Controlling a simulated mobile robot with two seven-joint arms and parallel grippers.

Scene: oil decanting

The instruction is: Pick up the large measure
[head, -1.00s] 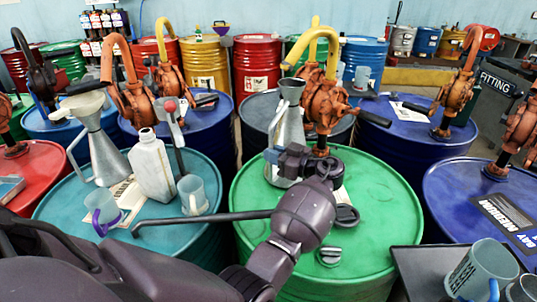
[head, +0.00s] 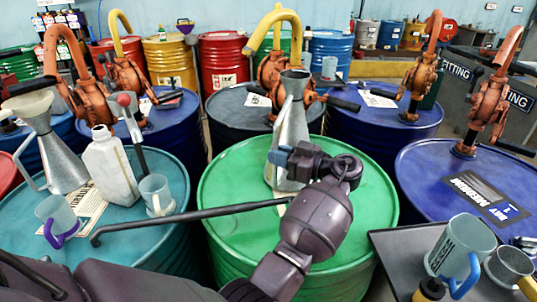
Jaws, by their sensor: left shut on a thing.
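A tall conical metal measure (head: 291,130) with a wide open mouth stands upright at the back of the green drum (head: 230,190). I take it to be the large measure. My left gripper (head: 282,157) is shut on its left side, low on the body, probably at the handle. The gripper hides part of the lower body, and I cannot tell whether the base touches the drum top. A second metal measure (head: 62,160) with a funnel (head: 28,108) at its top stands on the teal drum at the left. My right gripper is not in view.
An orange pump with a yellow spout (head: 272,70) rises close behind the measure. A white jug (head: 110,165) and clear mugs (head: 155,193) stand on the teal drum. A dark tray (head: 398,250) at lower right holds mugs (head: 463,245). The green drum's right side is clear.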

